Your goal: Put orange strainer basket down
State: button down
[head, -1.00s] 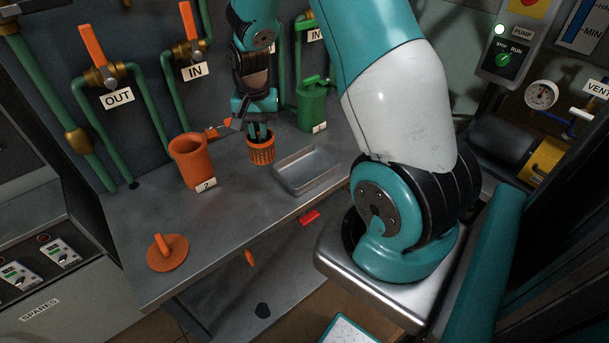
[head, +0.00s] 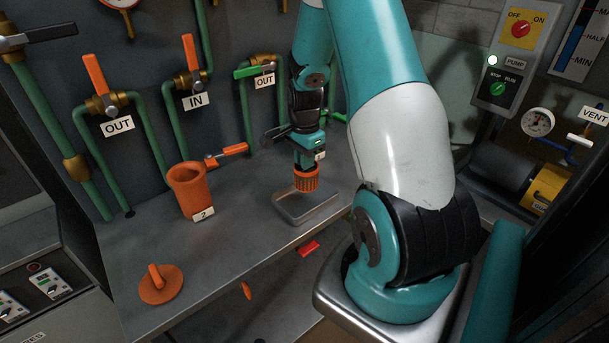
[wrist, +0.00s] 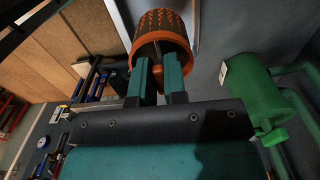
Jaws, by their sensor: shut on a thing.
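The orange strainer basket (head: 306,179) hangs below my gripper (head: 307,163) in the head view, over the shallow metal tray (head: 283,207). The tray's inside is partly hidden by the basket, and I cannot tell whether the basket touches it. In the wrist view the basket (wrist: 163,38) shows its dark perforated side and orange rim. The teal fingers (wrist: 160,78) are shut on its handle at the rim.
An orange strainer pot (head: 188,190) marked 2 stands open on the bench to the left. Its orange lid (head: 161,285) lies near the front edge. A green pot (wrist: 258,95) shows in the wrist view. Pipes and valves line the back wall.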

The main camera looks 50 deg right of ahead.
aim_at(304, 176)
jog(key=shift+f, duration=2.9)
jog(key=shift+f, duration=0.2)
jog(key=c, duration=1.2)
grip_release()
jog(key=shift+o, duration=0.2)
jog(key=shift+r, duration=0.1)
